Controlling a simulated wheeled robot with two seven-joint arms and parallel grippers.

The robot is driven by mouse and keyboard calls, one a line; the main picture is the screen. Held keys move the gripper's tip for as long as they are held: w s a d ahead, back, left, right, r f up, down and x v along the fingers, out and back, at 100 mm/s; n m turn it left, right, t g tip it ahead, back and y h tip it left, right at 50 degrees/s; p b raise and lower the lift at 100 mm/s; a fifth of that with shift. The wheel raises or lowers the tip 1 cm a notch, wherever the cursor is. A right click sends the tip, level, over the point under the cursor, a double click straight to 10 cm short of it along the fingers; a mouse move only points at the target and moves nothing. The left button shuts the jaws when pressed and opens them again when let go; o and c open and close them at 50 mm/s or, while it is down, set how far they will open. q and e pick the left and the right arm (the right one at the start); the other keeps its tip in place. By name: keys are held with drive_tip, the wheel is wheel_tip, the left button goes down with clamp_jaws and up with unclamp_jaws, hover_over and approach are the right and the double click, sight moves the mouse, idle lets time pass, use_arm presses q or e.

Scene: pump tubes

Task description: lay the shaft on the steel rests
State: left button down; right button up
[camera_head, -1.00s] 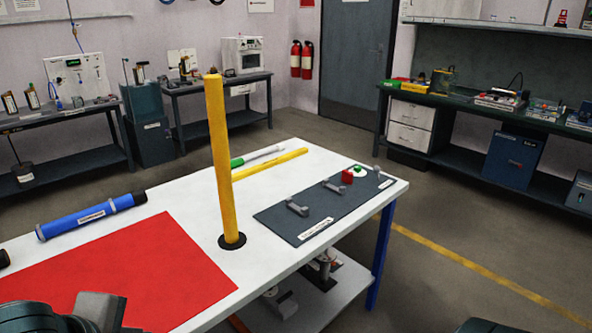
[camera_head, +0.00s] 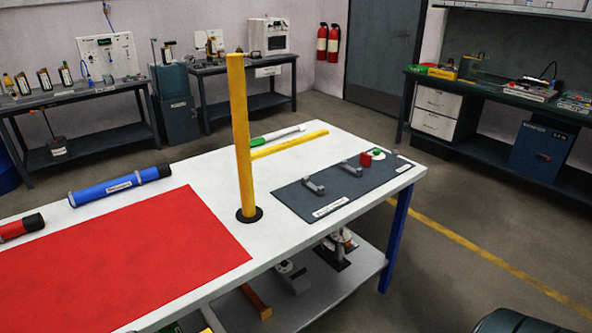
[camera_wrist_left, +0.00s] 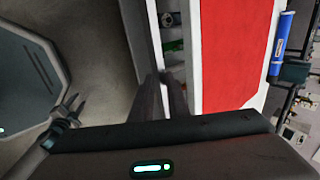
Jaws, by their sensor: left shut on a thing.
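Two grey steel rests (camera_head: 314,186) (camera_head: 351,168) stand on a dark plate (camera_head: 330,197) at the table's right end. The shaft cannot be made out in either view. My left gripper (camera_wrist_left: 168,82) shows in the left wrist view with its dark fingers close together, off the table's edge beside the red mat (camera_wrist_left: 235,55). It is shut, but what lies between its fingers is too dark to tell. The head view does not show it. A small pronged shape (camera_wrist_left: 66,112) at left in the wrist view looks like my right gripper; its opening is unclear.
A tall yellow post (camera_head: 241,140) stands upright on a black foot beside the plate. A yellow bar (camera_head: 290,144) and a green-and-white tool (camera_head: 278,135) lie behind it. A blue tube (camera_head: 120,185) and a red cylinder (camera_head: 20,228) lie at left. A red block (camera_head: 366,158) is on the plate.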

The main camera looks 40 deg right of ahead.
use_arm(q)
drive_tip(key=s+a+f+n+g+y, duration=0.2)
drive_tip(key=a+f+n, duration=0.3)
drive_tip(key=a+n, duration=0.4)
drive_tip(key=s+a+f+n+g+y, duration=0.2)
drive_tip(key=a+f+n+g+y, duration=0.2)
drive_tip(key=a+n, duration=0.5)
drive_tip(key=shift+a+f+g+y, duration=0.4)
drive_tip(key=shift+a+y, duration=0.1)
drive_tip(key=shift+a, duration=0.45)
